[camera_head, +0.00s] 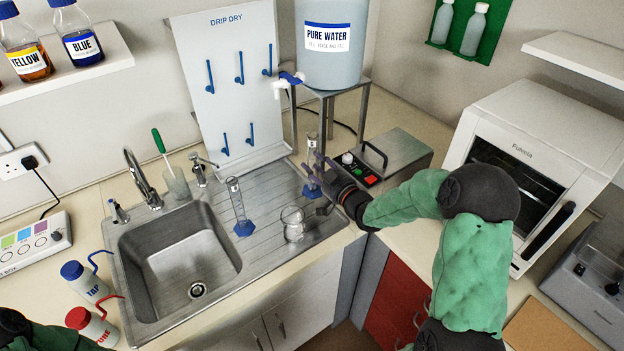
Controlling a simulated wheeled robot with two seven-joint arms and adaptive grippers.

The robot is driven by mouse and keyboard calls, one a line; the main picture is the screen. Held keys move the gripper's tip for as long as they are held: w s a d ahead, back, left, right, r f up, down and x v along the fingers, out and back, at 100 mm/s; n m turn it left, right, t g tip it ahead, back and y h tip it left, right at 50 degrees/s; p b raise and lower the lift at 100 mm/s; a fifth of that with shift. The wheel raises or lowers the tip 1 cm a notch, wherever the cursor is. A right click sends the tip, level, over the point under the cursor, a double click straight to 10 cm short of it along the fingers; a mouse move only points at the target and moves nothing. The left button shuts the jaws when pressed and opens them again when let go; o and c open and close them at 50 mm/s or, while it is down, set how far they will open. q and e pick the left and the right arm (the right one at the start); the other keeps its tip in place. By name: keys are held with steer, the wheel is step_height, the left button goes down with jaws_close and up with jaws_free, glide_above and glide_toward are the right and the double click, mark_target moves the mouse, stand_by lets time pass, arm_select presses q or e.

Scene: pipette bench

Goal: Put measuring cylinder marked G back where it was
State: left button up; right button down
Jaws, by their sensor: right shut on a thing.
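A clear measuring cylinder (312,143) with a blue base stands upright at the right end of the steel drainboard, below the water tank's stand. My right gripper (316,172) reaches in from the right and is shut on this cylinder, between its top and its base. The fingers hide part of its tube. A second clear measuring cylinder (238,204) with a blue base stands on the drainboard beside the sink basin. Both have small dark marks near the top, too small to read, so I cannot tell which is G. My left gripper is out of view.
A round glass vessel (292,222) stands on the drainboard's front part. The DRIP DRY pegboard (222,95) rises behind, its pegs bare. A boxy device with a red button (371,179) sits right of the gripper. The sink (180,255) is empty. Two wash bottles (88,285) stand left.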

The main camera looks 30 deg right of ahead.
steer(key=w+d+f+b, duration=0.2)
steer(key=w+f, duration=0.3)
steer(key=f, duration=0.4)
steer(key=shift+f, duration=0.15)
steer(key=shift+f+b, duration=0.15)
steer(key=shift+b, duration=0.15)
steer(key=c, duration=0.7)
jaws_free()
